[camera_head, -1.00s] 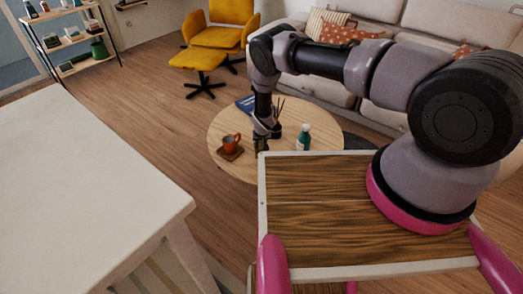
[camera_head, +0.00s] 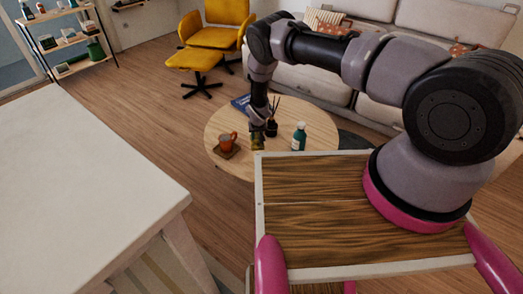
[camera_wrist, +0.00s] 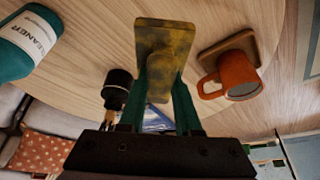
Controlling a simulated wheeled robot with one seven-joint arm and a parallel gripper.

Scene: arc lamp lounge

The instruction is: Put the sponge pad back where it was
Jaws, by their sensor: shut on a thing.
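The sponge pad (camera_wrist: 165,42) is a mottled yellow-green block. In the wrist view it sits between the two fingers of my gripper (camera_wrist: 163,82), which is shut on it. In the head view my gripper (camera_head: 258,132) points down at the round wooden coffee table (camera_head: 310,115), with the pad (camera_head: 257,144) small and dark below it. I cannot tell whether the pad touches the table.
An orange mug (camera_head: 227,141) stands on a brown coaster (camera_head: 224,152). A dark reed-stick pot (camera_head: 271,129), a teal cleaner bottle (camera_head: 299,138) and a blue book (camera_head: 241,103) are also on the table. A white table (camera_head: 80,190) is at left, a sofa (camera_head: 400,65) behind.

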